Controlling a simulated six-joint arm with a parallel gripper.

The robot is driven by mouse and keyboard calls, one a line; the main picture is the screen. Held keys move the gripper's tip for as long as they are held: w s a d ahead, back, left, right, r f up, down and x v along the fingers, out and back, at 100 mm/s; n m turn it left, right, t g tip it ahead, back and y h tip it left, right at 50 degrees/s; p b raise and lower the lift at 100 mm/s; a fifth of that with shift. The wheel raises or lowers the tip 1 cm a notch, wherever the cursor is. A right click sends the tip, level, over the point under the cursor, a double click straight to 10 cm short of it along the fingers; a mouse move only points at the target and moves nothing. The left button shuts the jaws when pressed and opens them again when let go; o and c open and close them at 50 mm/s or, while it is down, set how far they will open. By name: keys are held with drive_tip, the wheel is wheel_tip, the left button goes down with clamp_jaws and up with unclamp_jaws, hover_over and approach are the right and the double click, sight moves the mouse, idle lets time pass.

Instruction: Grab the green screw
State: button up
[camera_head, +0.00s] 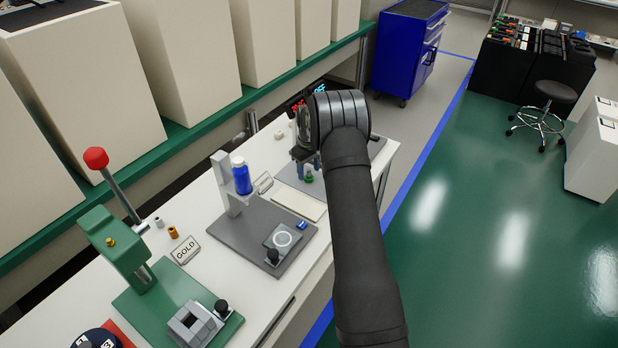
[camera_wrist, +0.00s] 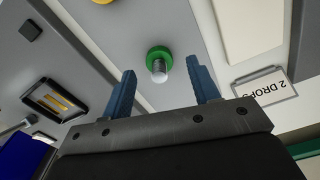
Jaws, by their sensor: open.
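The green screw (camera_wrist: 159,60) has a round green head and a pale metal shank, and shows in the wrist view between and beyond my fingertips. In the head view the green screw (camera_head: 308,177) is a small green spot on a grey plate, just below my gripper (camera_head: 308,163). My gripper, also in the wrist view (camera_wrist: 163,82), has two blue fingers spread apart with nothing between them. The fingers do not appear to touch the screw. My arm hides part of the plate.
A "2 DROPS" sign (camera_wrist: 264,87) is beside the plate. A green press (camera_head: 125,245) and GOLD sign (camera_head: 185,250) are nearer. A dark-framed device (camera_wrist: 55,100) is at left in the wrist view.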

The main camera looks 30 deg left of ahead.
drive_tip(key=shift+f, duration=0.8)
drive_tip(key=c, duration=1)
drive_tip(key=shift+c, duration=0.2)
